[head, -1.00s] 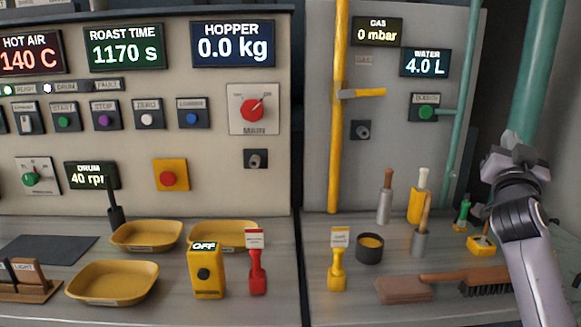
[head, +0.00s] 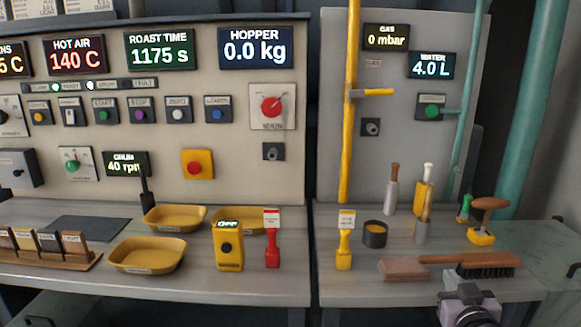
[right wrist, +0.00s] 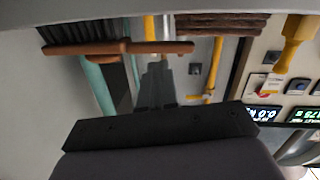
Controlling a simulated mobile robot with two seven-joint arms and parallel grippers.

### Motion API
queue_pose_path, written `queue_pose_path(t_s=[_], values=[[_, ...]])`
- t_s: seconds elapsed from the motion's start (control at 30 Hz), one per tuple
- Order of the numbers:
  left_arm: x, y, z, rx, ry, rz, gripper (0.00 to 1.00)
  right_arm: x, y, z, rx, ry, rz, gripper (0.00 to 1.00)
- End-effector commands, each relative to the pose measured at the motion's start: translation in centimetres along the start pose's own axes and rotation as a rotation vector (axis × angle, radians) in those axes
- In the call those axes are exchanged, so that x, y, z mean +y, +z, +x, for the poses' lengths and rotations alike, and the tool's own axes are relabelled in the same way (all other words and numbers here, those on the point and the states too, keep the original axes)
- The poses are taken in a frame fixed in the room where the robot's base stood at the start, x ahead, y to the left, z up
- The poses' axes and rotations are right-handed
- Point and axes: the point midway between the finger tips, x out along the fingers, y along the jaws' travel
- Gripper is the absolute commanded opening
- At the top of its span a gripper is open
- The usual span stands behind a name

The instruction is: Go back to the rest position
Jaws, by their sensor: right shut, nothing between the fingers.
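My right gripper (head: 466,292) is low at the right bottom edge of the head view, in front of the right bench's front edge and below the black-bristled brush (head: 487,262). Its fingers are shut and empty. In the right wrist view the closed grey fingers (right wrist: 157,82) show with nothing between them. The brush also shows upside down there (right wrist: 115,48), apart from the fingers. My left gripper is in neither view.
The right bench (head: 350,290) holds a brown block (head: 404,269), a yellow tagged tool (head: 345,245), a dark cup (head: 375,234) and several handled tools. Yellow trays (head: 148,255), a yellow OFF box (head: 229,248) and a red tagged tool (head: 272,245) stand on the left bench.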

Motion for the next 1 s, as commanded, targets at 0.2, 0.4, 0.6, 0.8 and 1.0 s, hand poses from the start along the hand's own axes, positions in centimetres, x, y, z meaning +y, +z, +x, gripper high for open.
queue_pose_path(t_s=[0.2, 0.4, 0.6, 0.8, 1.0], values=[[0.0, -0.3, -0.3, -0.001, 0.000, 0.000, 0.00, -6.1, 11.6, -8.2, -0.225, -0.193, -0.050, 0.00], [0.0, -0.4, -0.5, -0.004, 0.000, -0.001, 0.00, -10.1, 18.8, -17.6, -0.393, -0.345, -0.058, 0.00], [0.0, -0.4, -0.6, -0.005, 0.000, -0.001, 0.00, -12.4, 22.2, -24.6, -0.497, -0.438, -0.044, 0.00], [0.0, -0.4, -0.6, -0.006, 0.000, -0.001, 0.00, -13.0, 23.0, -26.9, -0.529, -0.464, -0.036, 0.00], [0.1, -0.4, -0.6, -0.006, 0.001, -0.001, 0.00, -13.0, 23.1, -26.8, -0.528, -0.465, -0.037, 0.00]])
